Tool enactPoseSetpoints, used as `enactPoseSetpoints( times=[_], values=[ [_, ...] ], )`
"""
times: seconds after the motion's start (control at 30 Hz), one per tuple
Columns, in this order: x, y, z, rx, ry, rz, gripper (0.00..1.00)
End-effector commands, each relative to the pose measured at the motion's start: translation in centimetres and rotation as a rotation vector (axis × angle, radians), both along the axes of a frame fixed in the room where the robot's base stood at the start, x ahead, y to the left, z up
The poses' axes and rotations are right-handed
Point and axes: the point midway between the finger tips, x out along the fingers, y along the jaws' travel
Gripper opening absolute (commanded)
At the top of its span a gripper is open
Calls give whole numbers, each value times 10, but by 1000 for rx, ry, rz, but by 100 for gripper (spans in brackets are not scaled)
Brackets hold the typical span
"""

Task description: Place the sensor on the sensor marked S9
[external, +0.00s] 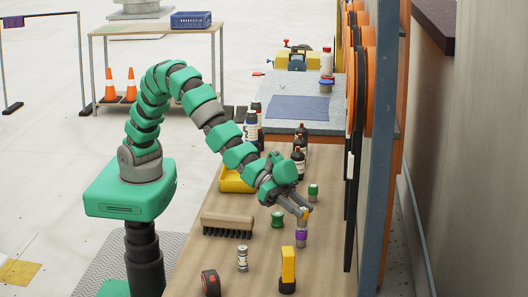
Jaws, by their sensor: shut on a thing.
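My gripper (300,213) is at the right part of the wooden bench, pointing down. It is shut on a small grey sensor with an orange-tan top (304,212), which its fingers partly cover. Directly below, in line with it, a grey cylindrical sensor with a purple band (302,237) stands upright on the bench. I cannot tell whether the two touch or a small gap is left. Other small cylinders stand nearby: a grey one with a green top (313,193), a green one (277,220) and a grey one (242,258). The S9 marking is not legible.
A blue-grey post (378,170) rises along the bench's right side.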

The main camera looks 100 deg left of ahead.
Motion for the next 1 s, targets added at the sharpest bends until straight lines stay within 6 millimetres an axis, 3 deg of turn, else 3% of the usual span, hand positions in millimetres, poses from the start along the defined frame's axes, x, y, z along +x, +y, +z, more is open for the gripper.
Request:
enactPoseSetpoints(
  times=[0.07, 0.4, 0.43, 0.5, 0.83, 1.0],
  values=[
    [0, 0, -9, 1, 1, 0, 5],
    [0, 0, -10, -1, -1, 0, 5],
    [0, 0, -10, -1, -1, 0, 37],
    [0, 0, -9, -1, -1, 0, 51],
    [0, 0, -7, -1, -2, 0, 51],
    [-10, 6, 0, -2, -3, 0, 51]
  ],
)
